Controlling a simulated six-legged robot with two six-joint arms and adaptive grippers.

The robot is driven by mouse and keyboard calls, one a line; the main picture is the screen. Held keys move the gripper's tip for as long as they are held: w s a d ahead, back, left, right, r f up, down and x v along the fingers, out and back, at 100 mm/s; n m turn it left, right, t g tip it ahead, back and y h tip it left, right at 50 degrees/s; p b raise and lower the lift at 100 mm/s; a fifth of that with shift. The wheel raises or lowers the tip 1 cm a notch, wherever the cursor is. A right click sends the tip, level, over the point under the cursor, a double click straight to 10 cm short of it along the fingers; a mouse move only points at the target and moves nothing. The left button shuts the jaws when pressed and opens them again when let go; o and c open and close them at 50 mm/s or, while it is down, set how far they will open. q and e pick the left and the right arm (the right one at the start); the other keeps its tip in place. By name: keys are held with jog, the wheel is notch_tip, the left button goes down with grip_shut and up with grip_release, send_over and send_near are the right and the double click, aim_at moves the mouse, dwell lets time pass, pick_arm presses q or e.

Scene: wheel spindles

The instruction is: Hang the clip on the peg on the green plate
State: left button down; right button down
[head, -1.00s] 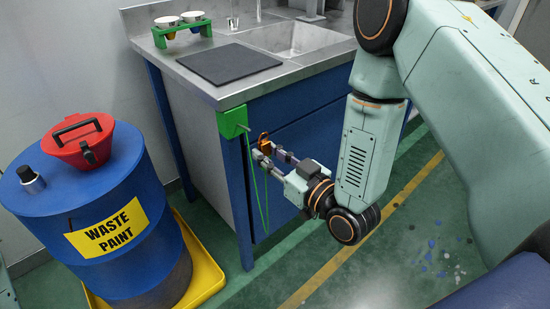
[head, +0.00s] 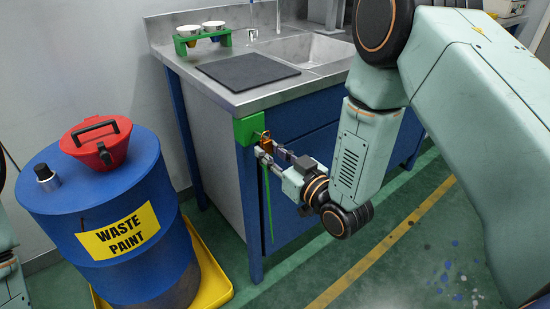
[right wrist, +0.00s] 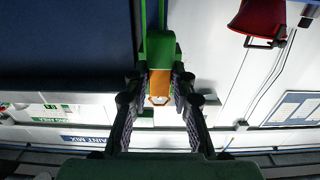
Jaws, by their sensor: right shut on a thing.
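The green plate (head: 248,130) sits on the front corner of the blue-framed sink bench, just under the worktop. It also shows in the right wrist view (right wrist: 158,50). My right gripper (head: 269,149) is shut on the orange clip (head: 265,137), right by the plate. In the right wrist view the clip (right wrist: 160,84) sits between the two fingers, in front of the plate. A green cord (head: 268,205) hangs down below the clip. The peg is not clearly visible, and I cannot tell whether the clip is around it. My left gripper is out of view.
The worktop (head: 188,78) holds a black mat (head: 248,71), a sink (head: 318,50) and a green rack (head: 205,40) with cups. A blue waste paint drum (head: 105,220) with a red lid (head: 98,143) stands left in a yellow tray (head: 215,270).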

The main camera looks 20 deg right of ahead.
jog(key=shift+w+a+f+b, duration=0.15)
jog(key=shift+w+f+b, duration=0.1)
jog(key=shift+w, duration=0.2)
jog(key=shift+w+a+f+b, duration=0.1)
jog(key=shift+w+a+f, duration=0.1)
jog(key=shift+w, duration=0.2)
jog(key=c, duration=1)
grip_release()
jog(key=shift+c, duration=0.2)
